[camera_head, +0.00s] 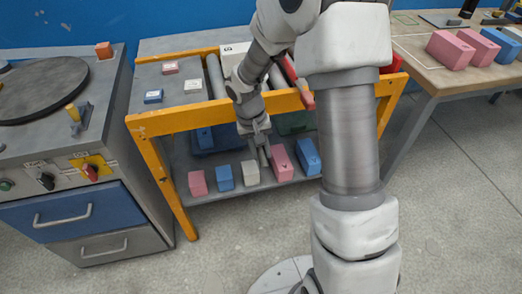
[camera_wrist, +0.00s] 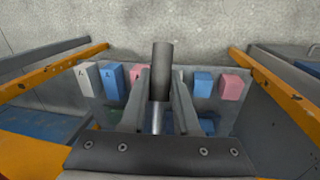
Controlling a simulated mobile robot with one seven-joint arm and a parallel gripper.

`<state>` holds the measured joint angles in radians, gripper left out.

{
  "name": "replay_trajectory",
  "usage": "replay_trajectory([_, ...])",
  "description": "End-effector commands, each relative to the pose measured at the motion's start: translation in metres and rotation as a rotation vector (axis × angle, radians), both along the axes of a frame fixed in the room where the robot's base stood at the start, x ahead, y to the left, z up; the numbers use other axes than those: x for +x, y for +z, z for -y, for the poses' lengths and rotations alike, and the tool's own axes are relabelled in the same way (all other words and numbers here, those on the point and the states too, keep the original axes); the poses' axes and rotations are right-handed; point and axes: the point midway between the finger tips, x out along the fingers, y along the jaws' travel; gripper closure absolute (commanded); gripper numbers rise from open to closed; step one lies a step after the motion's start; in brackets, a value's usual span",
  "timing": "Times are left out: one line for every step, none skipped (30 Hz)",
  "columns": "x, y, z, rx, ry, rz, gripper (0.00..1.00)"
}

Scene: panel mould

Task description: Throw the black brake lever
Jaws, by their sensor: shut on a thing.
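The black brake lever (camera_wrist: 162,72) shows in the wrist view as a dark round grip on a bright metal rod, standing between my two fingers. My gripper (camera_wrist: 161,95) is shut on it, with a finger on each side. In the head view my gripper (camera_head: 262,143) points down at the front of the orange-framed cart (camera_head: 160,121). The lever's end (camera_head: 264,158) shows below the fingers there, in front of the lower shelf. The lever's foot is hidden in both views.
Pink, blue and white blocks stand on the cart's grey lower shelf (camera_head: 212,160). Small blocks lie on its top. A grey machine (camera_head: 55,140) with knobs and drawers stands left. A wooden table (camera_head: 425,65) with blocks stands right. The floor (camera_head: 220,260) in front is clear.

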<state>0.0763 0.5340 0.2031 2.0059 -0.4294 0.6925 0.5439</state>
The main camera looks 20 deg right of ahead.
Motion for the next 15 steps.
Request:
replay_trajectory([0.000,0.001,0.000,0.000,0.000,-0.001,1.00])
replay_trajectory([0.000,0.002,0.000,0.000,0.000,-0.004,1.00])
replay_trajectory([0.000,0.003,0.000,0.000,-0.001,-0.009,1.00])
replay_trajectory([0.000,0.004,0.000,0.000,0.000,-0.014,1.00])
replay_trajectory([0.000,0.005,0.000,0.000,0.000,-0.020,1.00])
replay_trajectory([0.000,0.006,0.000,0.000,0.000,-0.030,1.00])
replay_trajectory([-0.001,0.008,0.000,0.000,0.000,-0.039,1.00])
replay_trajectory([-0.001,0.009,0.000,0.000,0.000,-0.051,1.00])
replay_trajectory([-0.002,0.011,0.000,0.000,0.000,-0.067,1.00])
replay_trajectory([-0.002,0.012,0.000,0.000,-0.001,-0.081,1.00])
replay_trajectory([-0.003,0.014,0.000,0.001,0.000,-0.097,1.00])
replay_trajectory([-0.004,0.016,0.000,0.000,0.000,-0.118,1.00])
replay_trajectory([-0.004,0.018,0.000,0.000,0.000,-0.137,1.00])
replay_trajectory([-0.005,0.020,-0.001,0.000,0.000,-0.155,1.00])
replay_trajectory([-0.006,0.022,-0.001,0.000,0.001,-0.182,1.00])
